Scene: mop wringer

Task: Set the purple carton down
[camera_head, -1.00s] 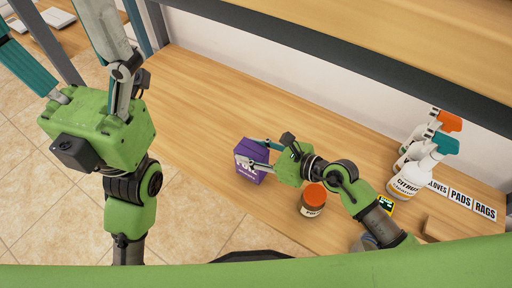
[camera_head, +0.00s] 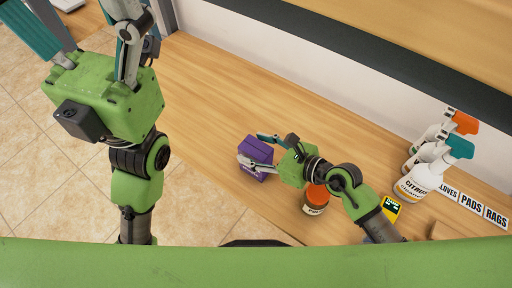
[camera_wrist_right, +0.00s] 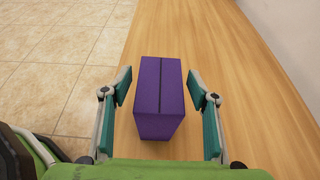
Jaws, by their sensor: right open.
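The purple carton (camera_head: 257,150) stands upright on the wooden shelf near its front edge. In the right wrist view the carton (camera_wrist_right: 160,95) sits between the two fingers, with a gap on each side. My right gripper (camera_head: 254,152) is open around the carton; it also shows in the wrist view (camera_wrist_right: 163,105). The carton's underside is hidden. My left gripper (camera_head: 85,40) is at the upper left, away from the carton, its fingers spread and partly cut off by the frame edge.
A jar with an orange lid (camera_head: 316,198) stands beside my right forearm. Spray bottles (camera_head: 424,178), a yellow-black box (camera_head: 392,208) and a label strip (camera_head: 473,203) are at the right. An upper shelf (camera_head: 370,60) overhangs the back. The shelf left of the carton is clear.

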